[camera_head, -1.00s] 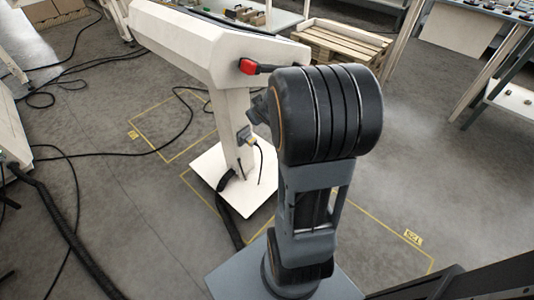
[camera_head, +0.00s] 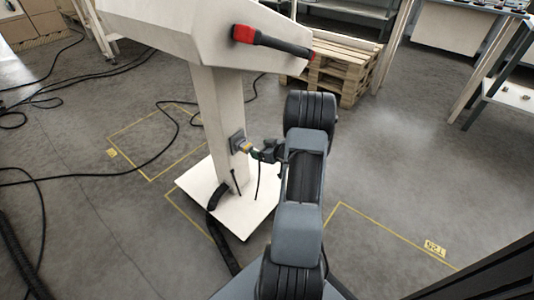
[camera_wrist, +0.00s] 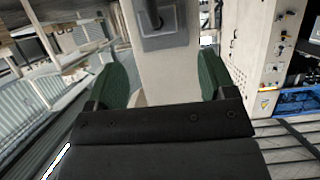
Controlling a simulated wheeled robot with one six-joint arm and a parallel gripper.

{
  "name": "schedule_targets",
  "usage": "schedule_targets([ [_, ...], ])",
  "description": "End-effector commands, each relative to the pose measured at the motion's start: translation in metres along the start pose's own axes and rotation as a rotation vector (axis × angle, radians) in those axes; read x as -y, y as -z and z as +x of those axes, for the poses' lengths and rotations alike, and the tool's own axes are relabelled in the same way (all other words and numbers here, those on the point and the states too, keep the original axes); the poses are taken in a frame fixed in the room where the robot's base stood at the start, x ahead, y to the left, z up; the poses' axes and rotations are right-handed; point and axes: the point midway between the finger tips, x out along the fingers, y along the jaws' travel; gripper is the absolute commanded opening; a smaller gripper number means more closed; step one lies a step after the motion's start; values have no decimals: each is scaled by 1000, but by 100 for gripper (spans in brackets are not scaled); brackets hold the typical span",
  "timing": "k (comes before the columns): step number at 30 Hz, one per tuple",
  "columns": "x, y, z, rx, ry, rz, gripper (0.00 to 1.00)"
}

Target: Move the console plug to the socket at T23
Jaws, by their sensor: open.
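The console plug (camera_head: 247,149), small and yellowish, sits at a grey socket plate (camera_head: 236,141) on the console's white column (camera_head: 214,128). A dark cable hangs below it. My gripper (camera_head: 261,153) is just right of the plug in the head view; contact cannot be told. In the wrist view my gripper (camera_wrist: 164,76) is open, its two green fingers apart, with the white column beyond them. A grey fitting (camera_wrist: 160,28) on the column is above the gap between the fingers. The T23 label (camera_head: 434,248) is on the floor at the right; no socket shows there.
The console (camera_head: 160,22) has a red-ended black handle (camera_head: 262,41) overhead. Its white base plate (camera_head: 255,212) lies on the floor. Black cables (camera_head: 92,176) run across the left floor. A wooden pallet stack (camera_head: 345,72) and a bench (camera_head: 505,92) stand behind.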

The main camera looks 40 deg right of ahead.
Motion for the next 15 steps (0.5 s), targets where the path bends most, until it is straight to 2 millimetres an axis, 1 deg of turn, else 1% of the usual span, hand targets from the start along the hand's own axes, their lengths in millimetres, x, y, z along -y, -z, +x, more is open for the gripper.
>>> schedule_targets([
  [1, 1, -3, 12, 0, 3, -2, 77],
  [6, 1, -3, 43, 0, 2, -2, 77],
  [12, 2, -2, 70, 0, 3, -2, 77],
  [15, 2, -1, 79, 0, 3, -3, 77],
])
